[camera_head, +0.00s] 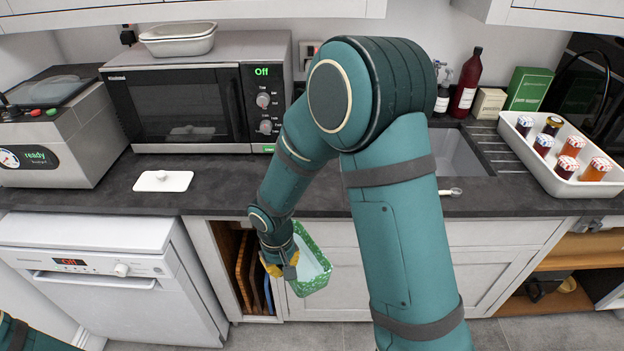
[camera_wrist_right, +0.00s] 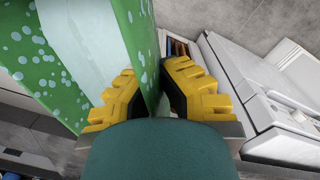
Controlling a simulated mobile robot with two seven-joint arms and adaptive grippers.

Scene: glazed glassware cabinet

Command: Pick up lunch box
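The lunch box (camera_head: 318,278) is an open-topped green box with white spots and a pale inside. It hangs in the air in front of the lower cabinet doors, below the counter edge. My right gripper (camera_head: 279,264) has yellow fingers shut on the box's left wall. In the right wrist view, the green wall of the lunch box (camera_wrist_right: 143,45) runs between the two yellow fingers of the right gripper (camera_wrist_right: 155,95). Only a piece of my left arm shows at the bottom left of the head view; its gripper is out of view.
A white lid-like plate (camera_head: 163,181) lies on the dark counter (camera_head: 225,190), with clear counter around it. A microwave (camera_head: 180,105) stands behind it. A white tray (camera_head: 548,165) with several jars is at right. A dishwasher (camera_head: 110,285) is at lower left.

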